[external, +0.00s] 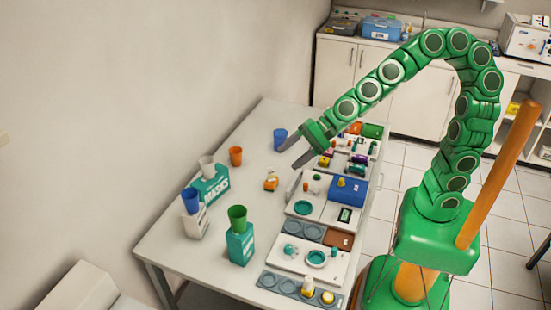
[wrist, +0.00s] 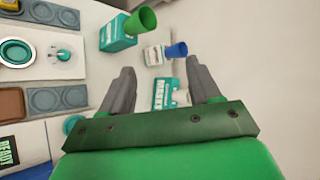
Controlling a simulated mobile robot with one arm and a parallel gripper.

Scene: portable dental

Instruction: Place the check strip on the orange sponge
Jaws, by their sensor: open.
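My gripper (external: 287,158) is open and empty, above the far part of the white table. In the wrist view its two grey fingers (wrist: 159,67) are apart with nothing held between them. A small orange item (external: 271,182) lies on the bare tabletop just below the fingers in the external view; it may be the orange sponge, but it is too small to be sure. It is not visible in the wrist view. I cannot make out the check strip for certain. A dark card (external: 345,214) lies among the trays, and a panel reading "READY!" (wrist: 8,150) shows in the wrist view.
A teal masks box (external: 215,186), a teal box with a green cup (external: 237,218) and a blue cup (external: 191,200) stand on the left. Orange (external: 236,156) and blue (external: 280,138) cups stand farther back. Trays with small items line the right edge. The middle is mostly clear.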

